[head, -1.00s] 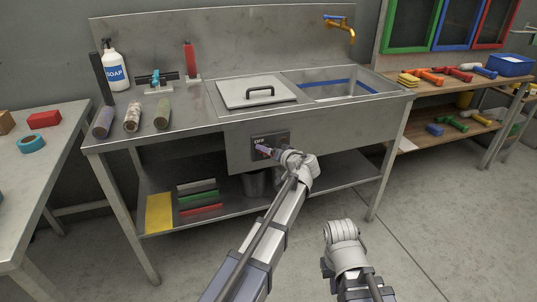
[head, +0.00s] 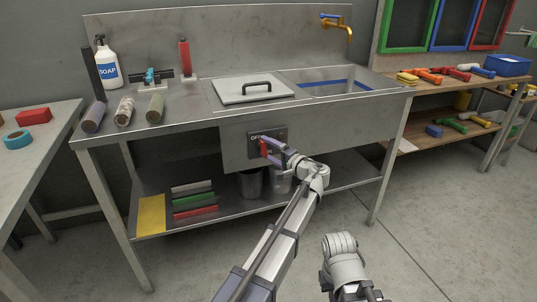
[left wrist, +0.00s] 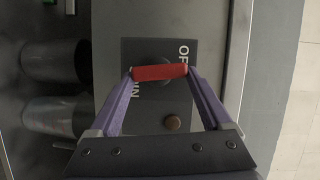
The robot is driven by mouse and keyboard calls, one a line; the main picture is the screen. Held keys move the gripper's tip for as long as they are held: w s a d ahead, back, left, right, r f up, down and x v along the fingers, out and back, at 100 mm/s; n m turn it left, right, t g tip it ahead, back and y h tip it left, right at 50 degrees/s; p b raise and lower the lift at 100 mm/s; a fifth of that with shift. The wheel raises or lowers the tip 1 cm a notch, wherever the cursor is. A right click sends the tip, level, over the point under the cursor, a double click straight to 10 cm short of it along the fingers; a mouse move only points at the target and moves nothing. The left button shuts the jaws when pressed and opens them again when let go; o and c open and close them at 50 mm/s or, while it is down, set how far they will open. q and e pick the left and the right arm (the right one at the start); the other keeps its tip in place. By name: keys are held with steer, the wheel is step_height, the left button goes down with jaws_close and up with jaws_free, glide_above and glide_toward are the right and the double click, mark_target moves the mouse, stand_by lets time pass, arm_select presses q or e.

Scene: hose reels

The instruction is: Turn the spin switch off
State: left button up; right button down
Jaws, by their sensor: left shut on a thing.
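The spin switch is a red bar handle (left wrist: 160,72) on a dark panel (left wrist: 160,105) on the sink unit's front. The wrist view shows "OFF", partly covered, near the handle's right end and "IN" by its left part. In the head view the red handle (head: 263,148) stands about upright. My left gripper (head: 265,147) has its two purple fingers against the handle's ends, shut on it; the fingertips also show in the wrist view (left wrist: 159,73). A brown round knob (left wrist: 172,122) sits on the same panel. My right gripper is out of view; only its arm shows.
The steel sink bench (head: 195,125) carries a lid (head: 252,90), a soap bottle (head: 107,65) and several rollers. A side table stands left. The floor before the bench is clear.

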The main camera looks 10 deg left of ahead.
arm_select(q)
steer(key=shift+f+m+y+b, duration=0.2)
steer(key=shift+m+y+b, duration=0.1)
steer(key=shift+m+b, duration=0.15)
steer(key=shift+m, duration=0.25)
steer(key=o, duration=1.2)
steer(key=shift+c, duration=0.2)
steer(key=shift+d, duration=0.1)
steer(key=v, duration=0.7)
steer(key=shift+s+d, duration=0.25)
steer(key=shift+d, duration=0.05)
